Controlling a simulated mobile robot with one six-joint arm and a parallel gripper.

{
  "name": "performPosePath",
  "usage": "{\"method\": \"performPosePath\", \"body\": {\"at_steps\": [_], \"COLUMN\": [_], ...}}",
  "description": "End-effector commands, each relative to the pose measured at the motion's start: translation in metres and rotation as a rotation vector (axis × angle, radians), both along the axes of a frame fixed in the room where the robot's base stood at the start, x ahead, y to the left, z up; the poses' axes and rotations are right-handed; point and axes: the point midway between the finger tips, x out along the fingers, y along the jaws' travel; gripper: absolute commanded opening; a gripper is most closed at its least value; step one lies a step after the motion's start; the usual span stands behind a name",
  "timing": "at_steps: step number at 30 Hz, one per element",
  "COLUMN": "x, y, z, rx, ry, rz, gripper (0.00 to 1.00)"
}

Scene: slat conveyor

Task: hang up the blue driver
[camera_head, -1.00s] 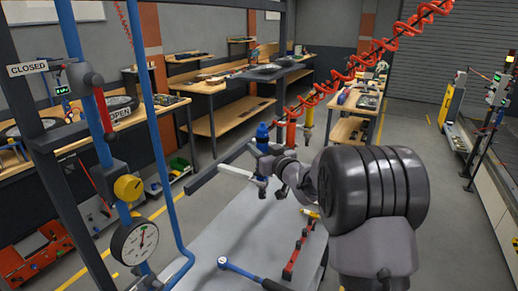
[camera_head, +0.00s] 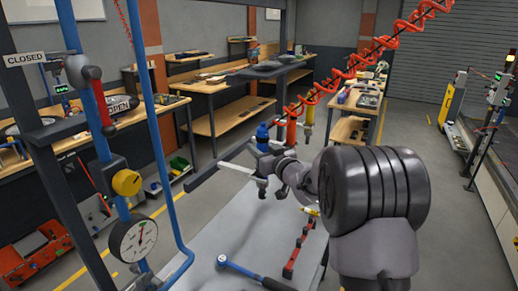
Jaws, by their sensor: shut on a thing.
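The blue driver (camera_head: 262,131) stands upright near the middle of the head view, its blue top above my gripper. My gripper (camera_head: 262,180) is shut on the driver, and grey gripper parts hide its lower half. A pale bar (camera_head: 237,168) reaches in from the left, close beside the gripper; whether it touches the driver I cannot tell. A red driver (camera_head: 291,131) and a yellow driver (camera_head: 308,118) hang upright just right of and behind the blue one.
A grey table (camera_head: 215,230) lies below, with a blue-headed tool (camera_head: 240,270) and a red rack (camera_head: 298,250) on it. A red coiled hose (camera_head: 350,72) crosses the upper right. Blue pipes with a gauge (camera_head: 133,238) stand at the left.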

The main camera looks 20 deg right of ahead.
Motion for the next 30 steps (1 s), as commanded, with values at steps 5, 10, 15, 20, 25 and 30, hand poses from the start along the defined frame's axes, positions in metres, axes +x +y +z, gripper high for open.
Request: {"method": "performPosePath", "body": {"at_steps": [5,10,15,20,25,30], "x": [0.0001,0.0001,0.0001,0.0000,0.0000,-0.0025], "y": [0.0000,0.0000,0.0000,0.0000,0.0000,-0.0008], "z": [-0.0011,-0.0028,-0.0045,-0.0044,-0.0050,-0.0059], "rx": [-0.001,-0.001,-0.001,-0.001,0.000,0.001], "ry": [-0.002,-0.002,-0.002,-0.002,-0.001,0.001], "rz": [0.000,0.000,0.000,0.000,0.000,0.000], "gripper": [0.00,0.00,0.00,0.56,0.58,0.58]}}
